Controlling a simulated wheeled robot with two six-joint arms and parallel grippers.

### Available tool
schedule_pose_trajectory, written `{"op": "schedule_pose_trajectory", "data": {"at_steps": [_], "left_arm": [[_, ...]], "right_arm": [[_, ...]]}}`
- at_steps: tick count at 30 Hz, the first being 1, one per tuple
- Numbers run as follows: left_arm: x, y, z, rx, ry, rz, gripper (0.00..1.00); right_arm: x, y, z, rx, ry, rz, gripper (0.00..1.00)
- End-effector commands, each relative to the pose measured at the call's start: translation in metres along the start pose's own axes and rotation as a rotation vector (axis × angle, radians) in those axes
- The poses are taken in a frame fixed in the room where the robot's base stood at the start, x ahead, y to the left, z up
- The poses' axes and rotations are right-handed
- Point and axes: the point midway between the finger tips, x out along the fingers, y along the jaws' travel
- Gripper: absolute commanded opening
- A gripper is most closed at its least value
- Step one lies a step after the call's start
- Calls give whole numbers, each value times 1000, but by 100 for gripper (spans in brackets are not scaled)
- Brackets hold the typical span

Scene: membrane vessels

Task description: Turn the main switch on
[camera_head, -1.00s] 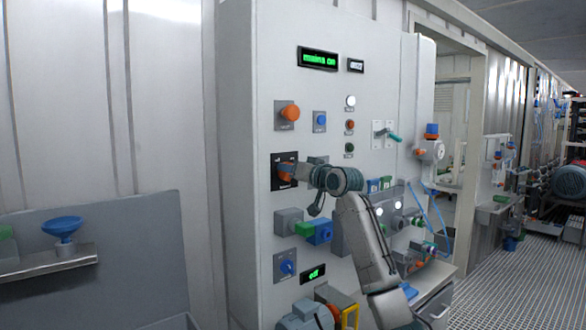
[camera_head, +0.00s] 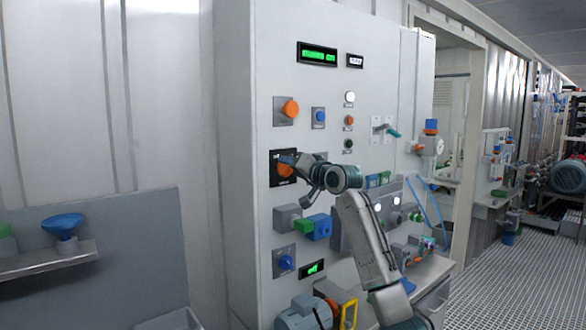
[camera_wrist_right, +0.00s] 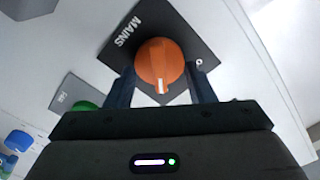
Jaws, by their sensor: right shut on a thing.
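The main switch is an orange rotary knob (camera_wrist_right: 158,62) on a black plate (camera_wrist_right: 185,22) marked MAINS. It also shows on the pale cabinet front in the head view (camera_head: 285,171). My right gripper (camera_wrist_right: 162,84) has one finger on each side of the knob and is shut on it. The knob's white mark points towards the gripper in the wrist view. In the head view my right gripper (camera_head: 289,162) partly covers the switch. A green-lit display (camera_head: 317,54) above appears to read "mains on". My left gripper is not in view.
Around the switch are another orange knob (camera_head: 290,109), a blue knob (camera_head: 319,116) and a green and blue valve (camera_head: 314,226). A lower display (camera_head: 311,268) reads "off". Pipes and fittings crowd the right side. A grated floor (camera_head: 500,280) lies open beyond.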

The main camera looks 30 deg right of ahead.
Motion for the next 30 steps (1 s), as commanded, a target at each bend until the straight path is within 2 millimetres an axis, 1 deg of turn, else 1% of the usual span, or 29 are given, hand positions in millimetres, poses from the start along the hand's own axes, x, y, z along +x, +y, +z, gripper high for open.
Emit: {"op": "schedule_pose_trajectory", "data": {"at_steps": [5, 6, 8, 9, 17, 20, 23, 30], "left_arm": [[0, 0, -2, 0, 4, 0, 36], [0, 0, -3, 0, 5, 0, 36], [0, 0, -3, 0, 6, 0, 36], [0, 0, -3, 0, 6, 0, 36], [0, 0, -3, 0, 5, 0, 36], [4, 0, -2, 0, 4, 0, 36], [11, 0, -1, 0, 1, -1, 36], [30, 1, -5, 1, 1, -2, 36]], "right_arm": [[0, 0, 0, 2, 0, 0, 26], [0, 0, 0, 2, 0, 0, 57], [0, 0, 0, 1, 0, 0, 68], [0, 0, 0, 1, 0, 0, 71], [-1, 0, 0, 0, 0, 0, 71], [-7, 2, 0, -1, 2, 0, 71], [-22, 3, 2, -4, 2, 1, 71], [-72, 4, 2, -5, 2, 1, 71]]}}
